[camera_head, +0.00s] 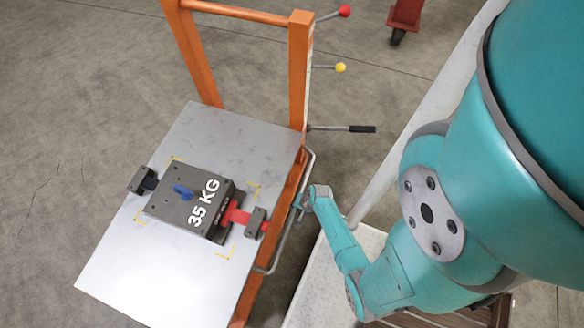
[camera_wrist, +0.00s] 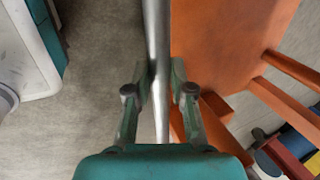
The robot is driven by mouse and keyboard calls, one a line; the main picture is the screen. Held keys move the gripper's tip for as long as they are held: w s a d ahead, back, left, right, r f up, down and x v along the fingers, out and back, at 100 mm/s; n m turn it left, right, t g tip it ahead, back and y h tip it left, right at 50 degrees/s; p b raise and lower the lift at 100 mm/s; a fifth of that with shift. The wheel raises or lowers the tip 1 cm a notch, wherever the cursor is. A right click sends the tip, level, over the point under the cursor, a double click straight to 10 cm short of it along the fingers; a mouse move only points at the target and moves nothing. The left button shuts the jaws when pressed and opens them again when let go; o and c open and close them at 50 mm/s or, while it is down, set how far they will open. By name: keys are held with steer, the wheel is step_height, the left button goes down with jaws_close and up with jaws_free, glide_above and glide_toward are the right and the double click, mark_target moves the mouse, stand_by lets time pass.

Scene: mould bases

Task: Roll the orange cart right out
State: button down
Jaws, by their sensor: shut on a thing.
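The orange cart (camera_head: 297,85) stands left of my arm in the head view, with a flat grey platform top (camera_head: 150,275) and an upright orange frame at its far end. A grey metal rail handle (camera_head: 311,165) runs along its right side. My gripper (camera_head: 300,204) is at this rail, its fingers hard to make out there. In the wrist view my gripper (camera_wrist: 160,88) is shut on the rail (camera_wrist: 157,35), which passes between the two fingers. The cart's orange body (camera_wrist: 225,45) lies right of the rail in that view.
A dark 35 KG mould block (camera_head: 190,198) sits on the platform within yellow corner marks, with clamps at its sides. Levers with red, yellow and black ends (camera_head: 345,11) stick out from the frame. A red object (camera_head: 404,15) stands at the top. Floor (camera_head: 60,120) left of the cart is clear.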

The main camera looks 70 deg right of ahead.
steer(key=s, duration=0.4)
steer(key=shift+s+a+f, duration=0.1)
steer(key=shift+s+f, duration=0.05)
steer(key=shift+s, duration=0.25)
steer(key=c, duration=0.9)
jaws_free()
steer(key=shift+c, duration=0.2)
steer(key=shift+w, duration=0.15)
steer(key=shift+d+r, duration=0.2)
step_height(320, 180, up, 10)
steer(key=shift+a+f, duration=0.1)
steer(key=shift+f, duration=0.05)
